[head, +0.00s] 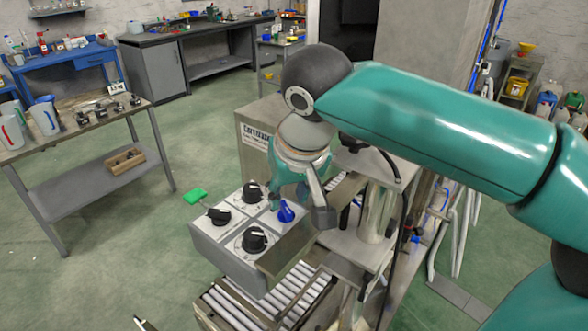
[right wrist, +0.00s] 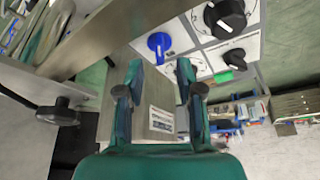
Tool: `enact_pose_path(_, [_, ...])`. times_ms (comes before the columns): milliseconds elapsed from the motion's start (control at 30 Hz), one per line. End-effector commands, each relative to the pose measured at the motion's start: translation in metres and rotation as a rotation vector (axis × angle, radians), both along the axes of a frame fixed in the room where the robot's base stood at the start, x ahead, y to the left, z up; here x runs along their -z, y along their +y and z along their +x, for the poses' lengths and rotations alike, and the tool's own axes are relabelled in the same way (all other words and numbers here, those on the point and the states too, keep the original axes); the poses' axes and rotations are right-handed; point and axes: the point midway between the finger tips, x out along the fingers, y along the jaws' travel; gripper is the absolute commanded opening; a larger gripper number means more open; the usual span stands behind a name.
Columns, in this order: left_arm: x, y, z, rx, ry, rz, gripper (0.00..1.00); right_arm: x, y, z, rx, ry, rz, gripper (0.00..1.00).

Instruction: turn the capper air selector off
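A grey control box (head: 225,243) carries a blue knob (head: 286,211) and three black knobs, one at the back (head: 252,192), one at the left (head: 218,215) and one at the front (head: 254,238). Their labels are too small to read, so I cannot tell which is the capper air selector. My right gripper (head: 288,197) is close by the blue knob. In the right wrist view my right gripper (right wrist: 160,74) is open and empty, and the blue knob (right wrist: 159,42) shows just beyond and between its fingertips, apparently apart from them. My left gripper is not in view.
A roller conveyor (head: 238,307) runs below the box. A metal stand with a post (head: 378,210) is close on the right. A green paddle-like piece (head: 194,196) sticks out at the box's left. A table (head: 75,140) with jugs stands at the left, with clear floor between.

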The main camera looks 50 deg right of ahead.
Motion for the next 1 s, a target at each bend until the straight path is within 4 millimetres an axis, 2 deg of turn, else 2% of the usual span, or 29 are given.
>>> enact_pose_path(200, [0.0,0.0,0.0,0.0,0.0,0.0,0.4,-0.043,0.008,-0.015,-0.003,-0.006,0.0,0.36])
enact_pose_path(400, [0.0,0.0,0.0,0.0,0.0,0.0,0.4,-0.068,0.013,-0.025,-0.002,-0.002,0.0,0.36])
enact_pose_path(600, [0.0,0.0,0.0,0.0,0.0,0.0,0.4,-0.075,0.014,-0.028,0.001,0.001,0.0,0.36])
enact_pose_path(1000, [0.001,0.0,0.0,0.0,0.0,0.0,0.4,-0.075,0.013,-0.028,0.001,0.0,0.0,0.36])
